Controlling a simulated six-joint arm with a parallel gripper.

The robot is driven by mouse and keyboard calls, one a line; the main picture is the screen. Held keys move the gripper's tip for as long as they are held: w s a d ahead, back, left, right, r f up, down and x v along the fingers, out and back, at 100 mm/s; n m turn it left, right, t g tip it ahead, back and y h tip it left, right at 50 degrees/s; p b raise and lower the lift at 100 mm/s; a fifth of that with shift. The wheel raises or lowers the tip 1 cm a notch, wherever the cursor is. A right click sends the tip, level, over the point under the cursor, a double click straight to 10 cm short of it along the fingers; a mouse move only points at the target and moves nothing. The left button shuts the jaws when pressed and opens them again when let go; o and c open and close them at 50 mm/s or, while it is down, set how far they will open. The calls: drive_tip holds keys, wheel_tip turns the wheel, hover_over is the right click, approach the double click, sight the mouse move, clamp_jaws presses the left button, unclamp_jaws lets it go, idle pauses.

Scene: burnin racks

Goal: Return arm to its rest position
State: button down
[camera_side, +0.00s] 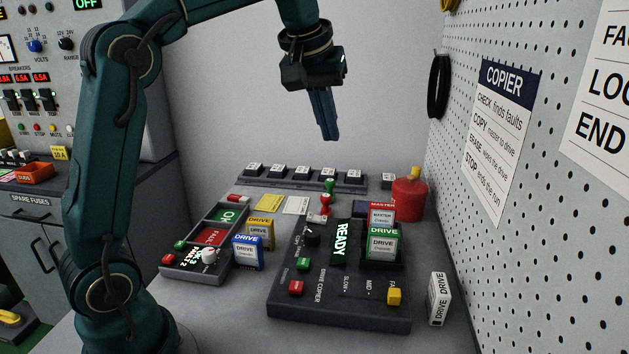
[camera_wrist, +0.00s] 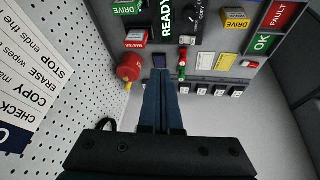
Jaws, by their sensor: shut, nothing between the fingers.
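My gripper (camera_side: 326,116) hangs in the air above the back of the bench, fingers pointing down, shut and empty. In the wrist view its closed fingers (camera_wrist: 162,78) point toward the back edge of the drive copier. The copier (camera_side: 340,310) is a dark box on the bench with a lit READY display (camera_side: 341,242). A green-labelled drive (camera_side: 382,245) and a red-labelled master drive (camera_side: 382,217) stand in it. My gripper touches none of these.
A tester (camera_side: 205,255) with OK and FAULT panels sits left, beside yellow (camera_side: 260,233) and blue (camera_side: 247,252) drives. A white drive (camera_side: 439,298) stands right. A red can (camera_side: 409,198) is near the pegboard (camera_side: 560,220). A row of switches (camera_side: 302,175) lines the back. Air around my gripper is clear.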

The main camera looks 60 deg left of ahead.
drive_tip(key=s+d+f+m+t+h, duration=0.1)
drive_tip(key=s+d+m, duration=0.4)
drive_tip(key=s, duration=0.6)
drive_tip(key=s+d+f+m, duration=0.2)
drive_tip(key=s+d+f, duration=0.1)
drive_tip(key=s+f, duration=0.4)
wheel_tip(320, 180, down, 3)
drive_tip(key=shift+s+d+f+h, duration=0.1)
drive_tip(key=shift+s+d+h, duration=0.2)
drive_tip(key=shift+h, duration=0.1)
